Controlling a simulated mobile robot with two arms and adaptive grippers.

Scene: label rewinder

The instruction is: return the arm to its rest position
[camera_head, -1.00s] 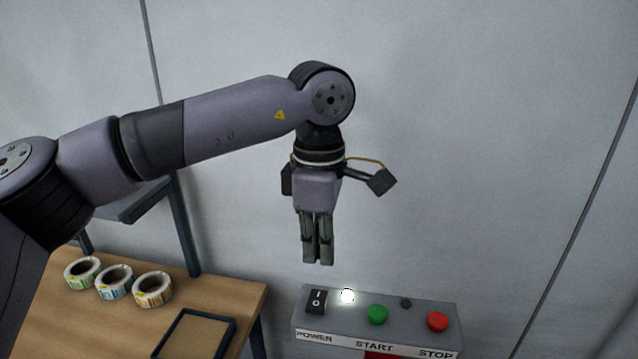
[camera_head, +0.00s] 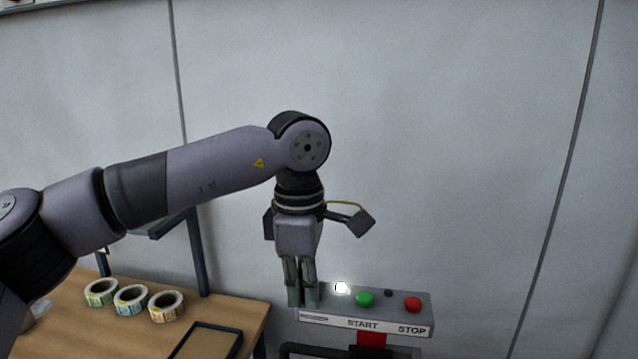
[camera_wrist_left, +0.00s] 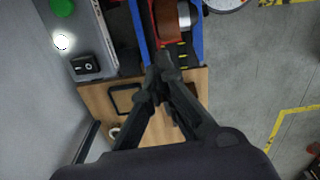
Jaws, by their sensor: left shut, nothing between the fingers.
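My left gripper (camera_head: 303,304) points straight down at the left end of the grey control box (camera_head: 380,313) in the head view. It is shut and empty, and its fingers hide the power switch there. In the left wrist view the shut fingertips (camera_wrist_left: 163,75) show, and the black power switch (camera_wrist_left: 86,66) is apart from them, to their left. The box carries a lit white lamp (camera_head: 341,288), a green start button (camera_head: 364,299) and a red stop button (camera_head: 412,304). My right gripper is in neither view.
A wooden table (camera_head: 240,309) at the lower left holds three label rolls (camera_head: 131,299) and a dark-framed tray (camera_head: 207,342). A grey wall (camera_head: 450,130) stands behind. A machine with blue rails (camera_wrist_left: 196,45) and a brown roll (camera_wrist_left: 169,22) shows in the left wrist view.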

